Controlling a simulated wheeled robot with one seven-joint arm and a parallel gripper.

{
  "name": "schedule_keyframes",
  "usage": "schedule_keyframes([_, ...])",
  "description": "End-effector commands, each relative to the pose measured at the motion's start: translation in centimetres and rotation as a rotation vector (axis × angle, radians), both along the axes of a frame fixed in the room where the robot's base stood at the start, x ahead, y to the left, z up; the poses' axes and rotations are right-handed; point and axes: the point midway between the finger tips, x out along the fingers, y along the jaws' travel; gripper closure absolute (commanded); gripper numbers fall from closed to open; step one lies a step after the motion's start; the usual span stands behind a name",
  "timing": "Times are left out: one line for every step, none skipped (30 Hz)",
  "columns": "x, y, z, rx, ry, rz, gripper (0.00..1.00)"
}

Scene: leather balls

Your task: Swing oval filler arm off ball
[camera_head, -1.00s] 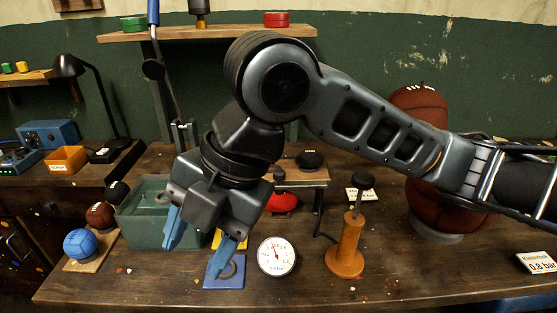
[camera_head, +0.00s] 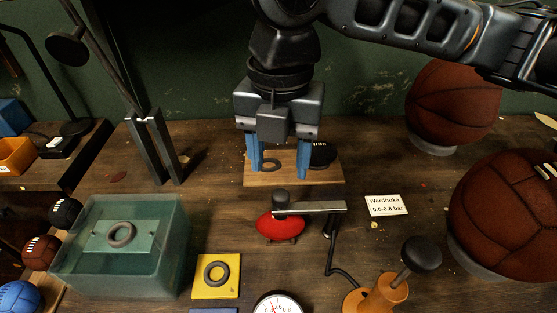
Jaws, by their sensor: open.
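A red oval ball (camera_head: 280,227) rests on a small stand in the middle of the bench. The filler arm (camera_head: 318,208), a flat metal bar with a dark round head (camera_head: 281,201), reaches over this ball from the right. The head sits at the top of the ball; whether it touches cannot be told. My gripper (camera_head: 278,170) points down with its blue fingers apart and nothing seen held. It is behind the filler arm in the picture, over a wooden board (camera_head: 295,180) with a grey ring (camera_head: 270,164) and a black oval ball (camera_head: 322,155).
A green glassy tank (camera_head: 170,270) stands at left, a yellow pad (camera_head: 228,262) with a ring beside it. A hand pump (camera_head: 385,290), hose and gauge (camera_head: 278,304) lie in front. A label card (camera_head: 386,205) and large brown balls (camera_head: 505,215) are at right.

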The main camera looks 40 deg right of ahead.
Motion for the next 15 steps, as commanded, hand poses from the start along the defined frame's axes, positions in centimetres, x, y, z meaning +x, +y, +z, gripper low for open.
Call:
schedule_keyframes([0.0,-0.1,0.0,-0.003,0.002,0.000,0.44])
schedule_keyframes([0.0,-0.1,-0.1,-0.004,0.002,0.000,0.44])
schedule_keyframes([0.0,-0.1,-0.3,-0.005,0.003,0.000,0.44])
schedule_keyframes([0.0,-0.1,-0.5,-0.005,0.003,0.000,0.44])
schedule_keyframes([0.0,-0.2,-0.8,-0.005,0.003,0.000,0.44])
schedule_keyframes([-0.1,-0.2,-1.2,-0.005,0.004,0.000,0.44])
schedule_keyframes([-0.1,-0.1,-1.6,-0.005,0.004,0.000,0.44])
schedule_keyframes([-0.1,-0.1,-2.0,-0.005,0.004,0.000,0.44])
schedule_keyframes([-0.1,-0.1,-2.7,-0.005,0.004,0.000,0.44])
schedule_keyframes([-0.1,-0.1,-3.2,-0.005,0.005,0.000,0.44])
schedule_keyframes([0.0,-0.1,-3.6,-0.005,0.004,-0.001,0.44])
schedule_keyframes([-0.1,-0.1,-4.3,-0.004,0.005,-0.001,0.44])
schedule_keyframes([-0.1,-0.1,-4.7,-0.004,0.003,-0.001,0.44])
schedule_keyframes([-0.1,-0.1,-5.2,-0.005,0.004,0.000,0.44])
schedule_keyframes([-0.1,-0.1,-5.7,-0.005,0.004,0.000,0.44])
